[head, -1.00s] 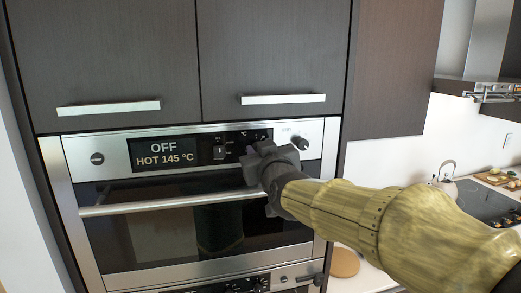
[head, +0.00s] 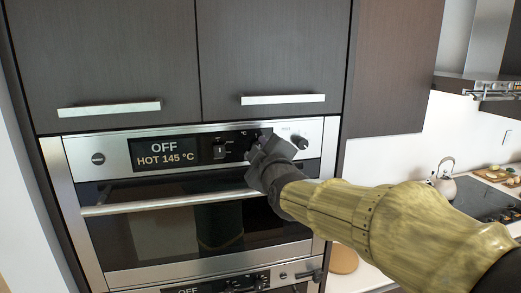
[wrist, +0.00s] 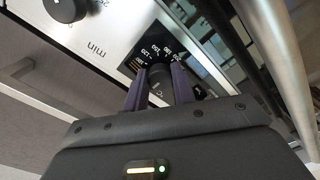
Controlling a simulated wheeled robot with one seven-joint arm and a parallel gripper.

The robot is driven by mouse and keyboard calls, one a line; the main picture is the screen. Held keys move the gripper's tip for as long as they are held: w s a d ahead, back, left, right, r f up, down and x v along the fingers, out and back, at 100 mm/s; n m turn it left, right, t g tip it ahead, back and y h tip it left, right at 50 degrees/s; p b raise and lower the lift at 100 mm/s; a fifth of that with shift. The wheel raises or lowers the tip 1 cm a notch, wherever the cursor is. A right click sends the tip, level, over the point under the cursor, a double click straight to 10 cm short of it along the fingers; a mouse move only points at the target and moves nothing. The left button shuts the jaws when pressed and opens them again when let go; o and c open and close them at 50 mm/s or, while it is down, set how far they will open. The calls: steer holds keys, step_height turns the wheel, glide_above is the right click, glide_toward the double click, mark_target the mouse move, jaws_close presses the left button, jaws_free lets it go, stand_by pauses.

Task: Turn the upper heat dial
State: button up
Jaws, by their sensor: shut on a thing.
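The upper oven's heat dial (wrist: 157,78) is a dark knob on a black panel with temperature numbers around it. In the wrist view it sits between the two fingers of my gripper (wrist: 160,74), which is shut on it. In the head view my gripper (head: 262,145) is at the right part of the upper control panel and mostly hides the dial. The upper display (head: 163,153) reads OFF and HOT 145 °C.
A timer knob (head: 300,142) is just right of my gripper; it also shows in the wrist view (wrist: 66,8), near "min". A small switch (head: 220,149) is left of it. The oven's bar handle (head: 150,203) runs below. A lower oven panel (head: 230,284) is underneath.

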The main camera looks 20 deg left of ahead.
steer(key=shift+f, duration=0.2)
stand_by(0.3)
steer(key=o, duration=1)
steer(key=shift+r, duration=0.1)
steer(key=shift+s, duration=0.1)
steer(key=p+v, duration=0.1)
steer(key=v, duration=1.6)
steer(key=shift+d, duration=0.2)
